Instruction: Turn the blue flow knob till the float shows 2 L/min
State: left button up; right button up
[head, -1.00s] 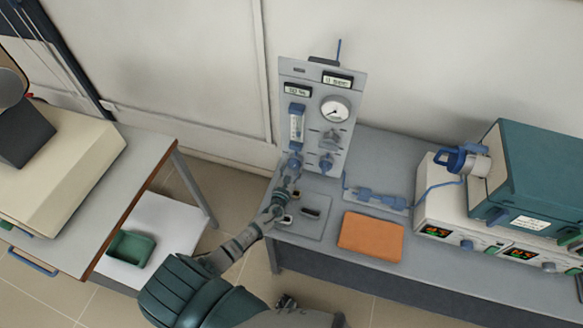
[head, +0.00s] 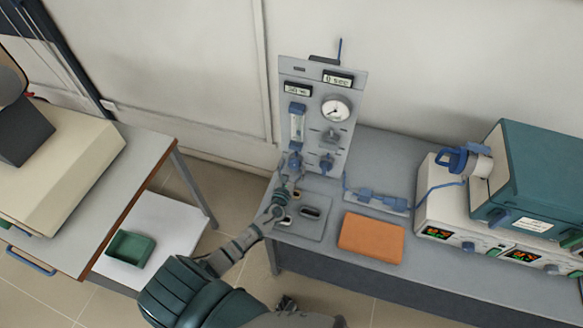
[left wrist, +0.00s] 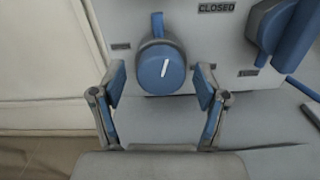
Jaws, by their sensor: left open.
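The blue flow knob (head: 294,160) sits at the lower left of the upright grey gas panel (head: 345,110), under the clear flow tube (head: 297,124). The float and scale are too small to read. In the left wrist view the knob (left wrist: 161,70) is round, with a white mark pointing up and slightly right. My left gripper (head: 291,176) is open just in front of the knob. In the left wrist view its fingers (left wrist: 161,88) stand to either side of the knob's lower part, with visible gaps. A dark part at the bottom of the head view (head: 287,303) may be my right gripper.
Another blue handle (left wrist: 275,30) is close on the right, near a CLOSED label. A round gauge (head: 335,108) is on the panel. An orange pad (head: 371,237) and furnace units (head: 530,180) are on the bench to the right. A green tray (head: 131,248) is at left.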

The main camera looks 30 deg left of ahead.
pick_arm(q)
jog(key=v, duration=1.1)
jog(key=shift+s+a+f, duration=0.1)
jog(key=shift+s, duration=0.35)
jog(key=shift+s, duration=0.1)
dwell(0.8)
